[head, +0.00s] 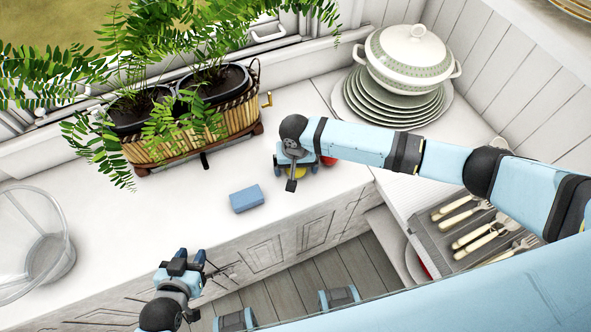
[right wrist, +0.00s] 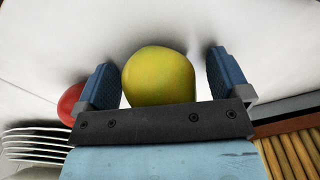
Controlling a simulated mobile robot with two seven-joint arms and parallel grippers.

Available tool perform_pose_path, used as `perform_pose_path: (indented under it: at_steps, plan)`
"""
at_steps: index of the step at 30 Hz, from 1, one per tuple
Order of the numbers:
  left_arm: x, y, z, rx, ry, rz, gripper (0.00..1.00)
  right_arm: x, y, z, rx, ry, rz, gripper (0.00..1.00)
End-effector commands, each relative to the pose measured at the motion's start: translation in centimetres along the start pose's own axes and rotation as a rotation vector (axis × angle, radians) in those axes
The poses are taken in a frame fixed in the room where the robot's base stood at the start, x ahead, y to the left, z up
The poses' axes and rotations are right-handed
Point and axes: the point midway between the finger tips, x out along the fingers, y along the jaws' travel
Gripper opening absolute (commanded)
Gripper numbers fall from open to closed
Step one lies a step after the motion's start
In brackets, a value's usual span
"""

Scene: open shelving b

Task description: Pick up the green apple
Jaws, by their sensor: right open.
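The green apple (right wrist: 158,75), yellow-green and round, sits between the two spread blue fingers of my right gripper (right wrist: 160,82) in the right wrist view. White gaps show on both sides of it, so the fingers look apart from it. In the head view my right gripper (head: 294,165) is over the white counter, and only small yellow-green bits of the apple (head: 313,169) show beside it; the rest is hidden. My left gripper (head: 188,262) is in front of the counter's front edge, away from the apple; its finger gap is unclear.
A red round thing (right wrist: 71,104) lies close beside the right gripper. A blue sponge (head: 246,199) lies on the counter to the left. A planter (head: 190,135), a glass bowl (head: 62,225), stacked plates with a tureen (head: 410,55) and a cutlery tray (head: 430,228) stand around.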

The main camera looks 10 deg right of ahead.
Motion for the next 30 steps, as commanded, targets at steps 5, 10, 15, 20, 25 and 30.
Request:
perform_pose_path:
  at_steps: [5,10,15,20,25,30]
  plan:
    - [-0.1,-0.2,-0.2,0.002,0.003,-0.004,0.37,-0.1,0.0,0.0,0.000,0.000,0.000,0.95]
    - [-0.1,-0.4,-0.3,0.003,0.006,-0.007,0.37,-0.1,0.0,0.0,0.000,0.000,0.000,0.62]
    - [-0.1,-0.5,-0.3,0.003,0.006,-0.008,0.37,-0.1,0.0,0.0,0.000,0.000,0.000,0.39]
    - [-0.1,-0.5,-0.2,0.003,0.005,-0.008,0.37,-0.1,0.0,0.0,0.000,0.000,0.000,0.39]
    - [-0.1,-0.5,-0.2,0.004,0.004,-0.008,0.37,-0.7,0.0,0.0,0.000,0.001,-0.001,0.39]
    - [-0.1,-0.5,-0.1,0.004,0.002,-0.008,0.37,-2.7,0.0,-0.1,0.000,0.001,-0.003,0.39]
